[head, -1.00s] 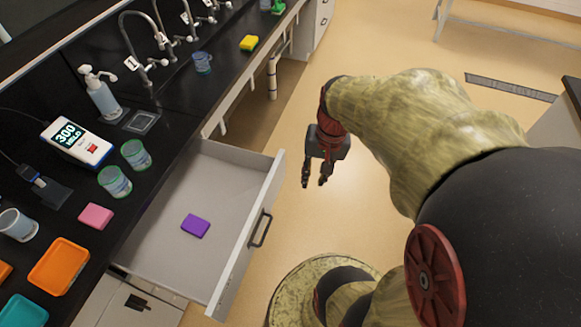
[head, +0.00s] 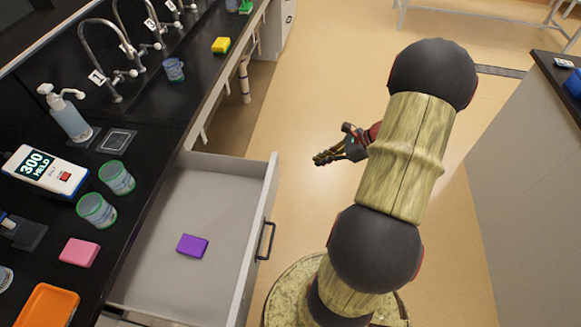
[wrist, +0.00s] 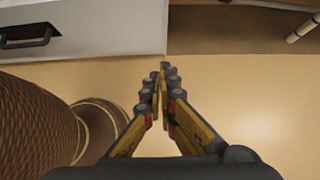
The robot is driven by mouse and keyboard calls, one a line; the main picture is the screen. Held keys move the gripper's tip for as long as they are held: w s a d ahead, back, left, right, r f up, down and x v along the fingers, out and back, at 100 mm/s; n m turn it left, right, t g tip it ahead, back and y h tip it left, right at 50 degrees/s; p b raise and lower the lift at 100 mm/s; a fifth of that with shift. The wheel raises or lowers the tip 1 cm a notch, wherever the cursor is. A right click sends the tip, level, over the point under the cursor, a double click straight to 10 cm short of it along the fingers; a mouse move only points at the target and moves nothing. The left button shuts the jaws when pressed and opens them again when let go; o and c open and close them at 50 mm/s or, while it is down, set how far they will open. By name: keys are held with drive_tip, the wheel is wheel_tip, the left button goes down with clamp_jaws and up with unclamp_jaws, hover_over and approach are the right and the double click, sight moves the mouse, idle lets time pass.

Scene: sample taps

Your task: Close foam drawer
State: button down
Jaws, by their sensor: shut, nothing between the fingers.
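The drawer (head: 259,215) stands pulled out from under the black counter in the head view. It is grey-white inside, with a dark bar handle (head: 265,241) on its front. A purple foam block (head: 192,246) lies flat on its floor. My gripper (head: 318,159) is to the right of the drawer's far front corner, apart from it, with its fingers pointing left. In the wrist view the fingers (wrist: 164,68) are shut and empty. The drawer front (wrist: 105,28) and its handle (wrist: 27,36) show at the upper left there.
On the counter (head: 152,140) are two green-rimmed beakers (head: 116,178), a meter reading 300 (head: 45,172), a pink block (head: 79,252), an orange tray (head: 48,307) and a soap bottle (head: 67,113). Another bench (head: 530,190) stands at the right. Floor between is open.

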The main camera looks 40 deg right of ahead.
drive_tip(key=w+a+r+b+x, duration=0.1)
drive_tip(key=b+x, duration=0.4)
drive_tip(key=x, duration=0.7)
drive_tip(key=shift+w+a+r, duration=0.3)
drive_tip(key=shift+w, duration=0.3)
